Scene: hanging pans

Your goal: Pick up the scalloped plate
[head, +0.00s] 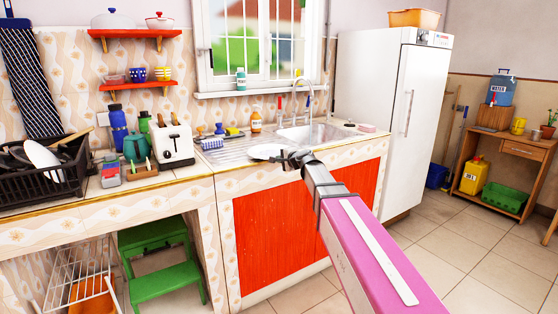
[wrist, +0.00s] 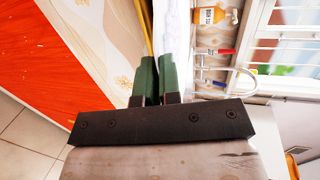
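The scalloped plate (head: 265,151) is white and sits at the front of the metal drainboard, left of the sink basin, in the head view. My gripper (head: 291,157) is at its right edge. In the wrist view, my gripper's two green fingers (wrist: 158,75) are close together with only a narrow gap. The white plate (wrist: 176,35) runs up beyond and behind the right finger, with its edge at the gap. The fingers look shut on the rim. They hide part of the plate, and its scallops are too small to make out.
The sink basin (head: 318,132) and faucet are behind my gripper. A toaster (head: 172,145) stands to the left. The red cabinet front (head: 275,225) is below. A pinkish dish lies right of the sink.

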